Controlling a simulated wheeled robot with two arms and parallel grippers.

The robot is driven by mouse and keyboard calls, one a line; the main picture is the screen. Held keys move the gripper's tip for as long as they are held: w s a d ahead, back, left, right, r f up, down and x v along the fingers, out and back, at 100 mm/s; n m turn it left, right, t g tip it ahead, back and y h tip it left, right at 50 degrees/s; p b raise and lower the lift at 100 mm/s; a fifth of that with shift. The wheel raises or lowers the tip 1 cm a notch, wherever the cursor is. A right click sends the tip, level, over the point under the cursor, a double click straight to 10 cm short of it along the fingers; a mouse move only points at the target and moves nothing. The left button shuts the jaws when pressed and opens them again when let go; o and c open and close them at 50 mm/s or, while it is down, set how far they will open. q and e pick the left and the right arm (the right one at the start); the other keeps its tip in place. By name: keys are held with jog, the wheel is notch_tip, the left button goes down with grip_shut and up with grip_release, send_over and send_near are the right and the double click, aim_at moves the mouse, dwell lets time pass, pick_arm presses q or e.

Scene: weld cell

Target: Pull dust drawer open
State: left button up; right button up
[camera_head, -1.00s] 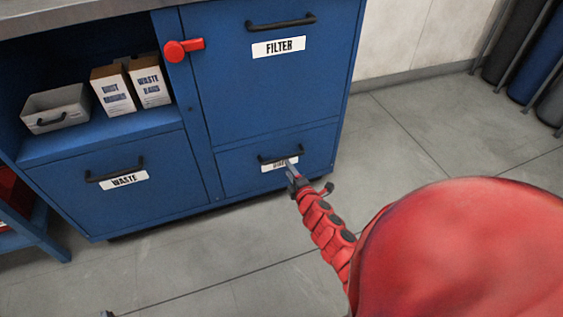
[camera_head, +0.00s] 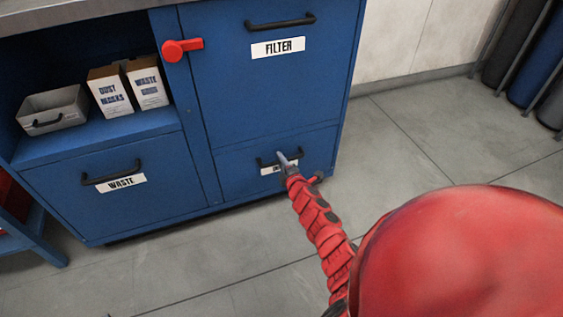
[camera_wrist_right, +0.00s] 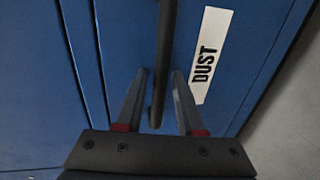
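The dust drawer (camera_head: 232,172) is the blue lower right front of the cabinet and looks closed. Its black bar handle (camera_head: 266,162) is partly hidden by my right gripper (camera_head: 282,156) in the head view. In the right wrist view the handle (camera_wrist_right: 166,60) runs between the two fingers of the right gripper (camera_wrist_right: 160,90), with gaps on both sides. The fingers are open around the bar. The white DUST label (camera_wrist_right: 212,55) shows to the right of the handle. My left gripper is not in view.
Above is the FILTER front (camera_head: 270,85) with a red latch (camera_head: 182,49). The WASTE drawer (camera_head: 110,205) is to the left, below a shelf with a grey bin (camera_head: 52,110) and boxes (camera_head: 110,90). The floor (camera_head: 215,260) before the cabinet is clear.

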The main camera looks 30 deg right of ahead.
grip_shut()
dwell(1.2)
